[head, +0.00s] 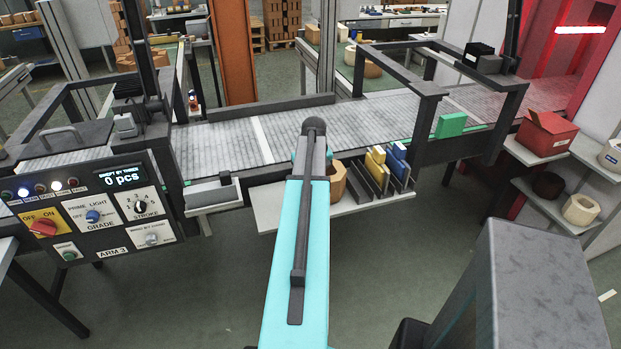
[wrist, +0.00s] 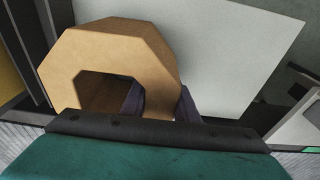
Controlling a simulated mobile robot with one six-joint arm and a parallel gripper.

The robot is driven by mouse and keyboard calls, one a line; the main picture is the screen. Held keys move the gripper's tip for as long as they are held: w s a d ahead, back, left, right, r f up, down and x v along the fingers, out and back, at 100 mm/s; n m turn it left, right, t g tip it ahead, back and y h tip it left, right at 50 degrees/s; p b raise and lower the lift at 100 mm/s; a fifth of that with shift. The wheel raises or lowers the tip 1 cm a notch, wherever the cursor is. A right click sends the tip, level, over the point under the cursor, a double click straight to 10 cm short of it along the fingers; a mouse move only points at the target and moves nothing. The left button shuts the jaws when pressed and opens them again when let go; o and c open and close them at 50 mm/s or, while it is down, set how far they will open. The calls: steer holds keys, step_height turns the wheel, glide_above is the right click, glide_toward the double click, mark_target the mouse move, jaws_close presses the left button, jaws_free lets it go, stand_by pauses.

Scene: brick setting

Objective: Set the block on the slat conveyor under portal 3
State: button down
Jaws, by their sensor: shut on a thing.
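A tan eight-sided block with an opening in it (wrist: 110,45) fills the upper left of the wrist view. In the head view it shows as a small brown piece (head: 338,178) by the white shelf, partly hidden by my arm. My gripper (wrist: 160,104) is shut on its wall, one dark finger in the opening and one outside. The gripper is hidden in the head view. The grey slat conveyor (head: 350,117) runs across behind. A dark portal frame (head: 418,80) spans it at right, another (head: 40,117) stands at left. No portal number is readable.
The white shelf (head: 370,205) carries a rack with yellow (head: 375,162) and blue (head: 398,160) pieces. A green block (head: 451,125) stands at the conveyor's front edge by the right portal. A control panel (head: 95,210) marked ARM 3 is at left. The conveyor's middle is clear.

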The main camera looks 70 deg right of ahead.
steer(key=shift+f, duration=0.25)
steer(key=shift+f, duration=0.1)
steer(key=c, duration=1.4)
jaws_free()
steer(key=shift+f, duration=0.1)
steer(key=shift+r, duration=0.2)
steer(key=shift+s+a+r+b, duration=0.25)
steer(key=shift+r+b, duration=0.1)
steer(key=shift+r, duration=1.6)
steer(key=shift+s+a+r+b, duration=0.1)
steer(key=shift+a+r+b, duration=0.25)
steer(key=shift+r, duration=1.65)
steer(key=shift+s+a+r+b, duration=0.2)
steer(key=shift+r+b, duration=0.2)
steer(key=shift+r, duration=1.55)
